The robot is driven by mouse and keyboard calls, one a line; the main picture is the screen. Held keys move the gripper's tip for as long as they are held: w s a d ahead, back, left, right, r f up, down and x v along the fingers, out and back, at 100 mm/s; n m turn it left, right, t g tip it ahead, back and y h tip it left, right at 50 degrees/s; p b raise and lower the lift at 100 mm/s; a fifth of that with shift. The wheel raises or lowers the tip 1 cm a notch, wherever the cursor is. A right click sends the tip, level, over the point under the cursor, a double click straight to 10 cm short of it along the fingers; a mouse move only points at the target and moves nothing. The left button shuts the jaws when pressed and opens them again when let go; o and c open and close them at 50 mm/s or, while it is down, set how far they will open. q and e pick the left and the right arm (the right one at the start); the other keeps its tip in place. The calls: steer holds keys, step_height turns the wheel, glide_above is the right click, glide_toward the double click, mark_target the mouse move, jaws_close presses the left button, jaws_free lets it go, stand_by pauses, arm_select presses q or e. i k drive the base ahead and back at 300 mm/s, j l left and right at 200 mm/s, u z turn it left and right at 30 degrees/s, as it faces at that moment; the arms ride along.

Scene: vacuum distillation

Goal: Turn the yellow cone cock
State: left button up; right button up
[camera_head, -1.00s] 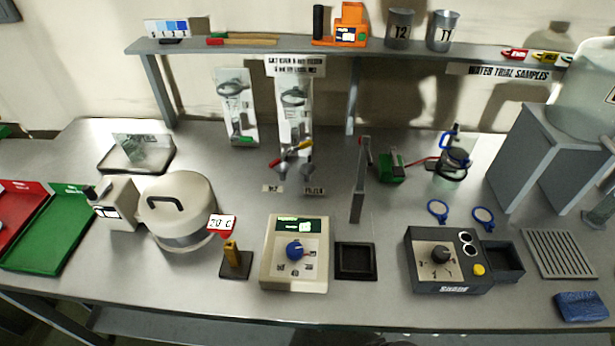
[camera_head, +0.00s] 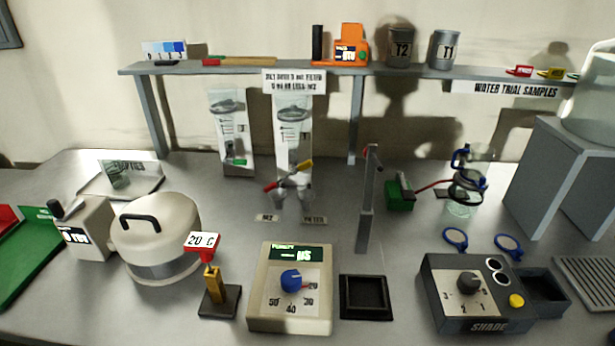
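A yellow-ended lever piece (camera_head: 303,165) sits in front of the middle measuring panel, crossing a red-ended piece (camera_head: 271,187) above two small grey cups (camera_head: 305,196). A small yellow item (camera_head: 551,73) lies on the right of the back shelf, between a red one (camera_head: 518,71) and a green one at the far right. I cannot tell which yellow part is the cone cock. Neither of my grippers shows in the head view.
On the bench stand a round pot (camera_head: 160,240), a beige meter with a blue knob (camera_head: 291,280), a dark SHADE box (camera_head: 470,305), an upright grey post (camera_head: 367,205) and glassware (camera_head: 470,185). A grey shelf (camera_head: 225,68) spans the back. A grey stand (camera_head: 560,175) blocks the right.

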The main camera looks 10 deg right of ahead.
mark_target(306, 164)
steer(key=k+l+u, duration=0.1)
steer(key=u, duration=0.35)
steer(key=k+u, duration=0.2)
steer(key=u, duration=0.2)
steer(key=k+u, duration=0.2)
steer(key=u, duration=0.25)
